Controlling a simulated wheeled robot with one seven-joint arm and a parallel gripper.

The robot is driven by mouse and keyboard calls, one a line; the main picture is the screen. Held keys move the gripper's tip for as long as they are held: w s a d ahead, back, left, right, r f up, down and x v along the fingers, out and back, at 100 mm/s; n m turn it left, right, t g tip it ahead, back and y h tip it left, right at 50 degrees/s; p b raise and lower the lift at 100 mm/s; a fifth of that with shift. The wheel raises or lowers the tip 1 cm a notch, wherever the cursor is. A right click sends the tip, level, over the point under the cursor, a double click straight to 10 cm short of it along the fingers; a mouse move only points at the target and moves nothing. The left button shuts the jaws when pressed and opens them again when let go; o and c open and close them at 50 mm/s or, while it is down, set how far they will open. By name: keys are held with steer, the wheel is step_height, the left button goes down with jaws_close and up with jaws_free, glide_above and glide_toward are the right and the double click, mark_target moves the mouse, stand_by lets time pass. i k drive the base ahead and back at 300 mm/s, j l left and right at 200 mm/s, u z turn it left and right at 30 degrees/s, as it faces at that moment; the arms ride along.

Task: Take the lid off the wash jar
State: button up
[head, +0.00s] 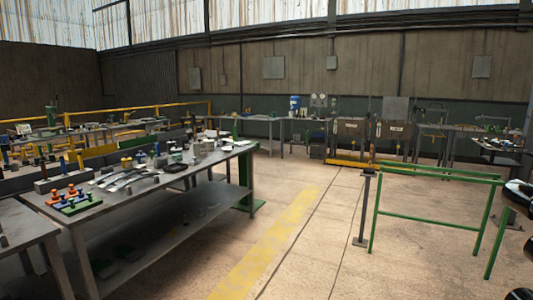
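I cannot pick out a wash jar or its lid for certain in the head view; the items on the benches are small and far off. A long grey workbench (120,208) on the left carries many small items, among them leaf springs (128,178) and a green tray with orange knobs (72,200). Dark glossy parts at the right edge look like my arm. My gripper's fingers do not show.
A green rail frame (437,228) stands on the right beside a thin grey post (363,208). A yellow floor stripe (265,243) runs through the open floor in the middle. More benches (258,119) line the back wall.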

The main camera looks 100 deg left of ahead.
mark_target(177, 155)
steer(key=u, duration=4.4)
